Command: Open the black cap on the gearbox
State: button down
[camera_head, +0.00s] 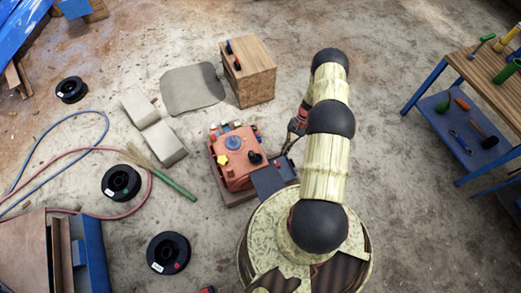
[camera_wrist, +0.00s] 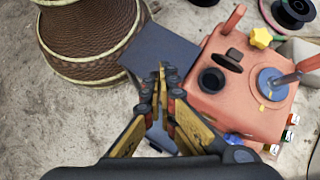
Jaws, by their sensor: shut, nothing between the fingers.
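The orange-red gearbox (camera_head: 232,176) stands left of my arm in the head view. It fills the right of the wrist view (camera_wrist: 240,108). A round black piece with a dark centre (camera_wrist: 212,80) is on its top; I cannot tell whether this is the cap or an opening. A dark oblong piece (camera_wrist: 234,56) lies just beyond it. Black parts also show on top in the head view (camera_head: 255,158). My gripper (camera_wrist: 160,75) is shut and empty, left of the round black piece and apart from it. In the head view my arm partly hides the gripper.
The gearbox top also carries a yellow star knob (camera_wrist: 261,38) and a blue disc (camera_wrist: 267,84) with a lever. A wooden box (camera_head: 249,82) stands behind. Black spools (camera_head: 121,183) and hoses lie left; a tool table (camera_head: 457,62) stands right.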

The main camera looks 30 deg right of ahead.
aim_at(250, 157)
jog(key=w+d+f+m+t, duration=0.1)
jog(key=w+f+m+t, duration=0.1)
jog(key=w+m+t, duration=0.4)
jog(key=w+a+f+b, duration=0.1)
jog(key=a+f, duration=0.1)
jog(key=w+a+f+g+b, duration=0.1)
jog(key=a+f, duration=0.1)
jog(key=a, duration=0.1)
jog(key=w+a+f+g+h+b, duration=0.1)
jog(key=w+a+f, duration=0.1)
jog(key=a+f, duration=0.1)
jog(key=shift+a+m, duration=0.2)
jog(key=shift+m, duration=0.2)
jog(key=shift+a+r, duration=0.15)
jog(key=shift+a, duration=0.2)
jog(key=shift+r, duration=0.15)
jog(key=shift+w+a+r+h+p, duration=0.1)
jog(key=shift+a+h+p, duration=0.1)
jog(key=shift+h+p, duration=0.2)
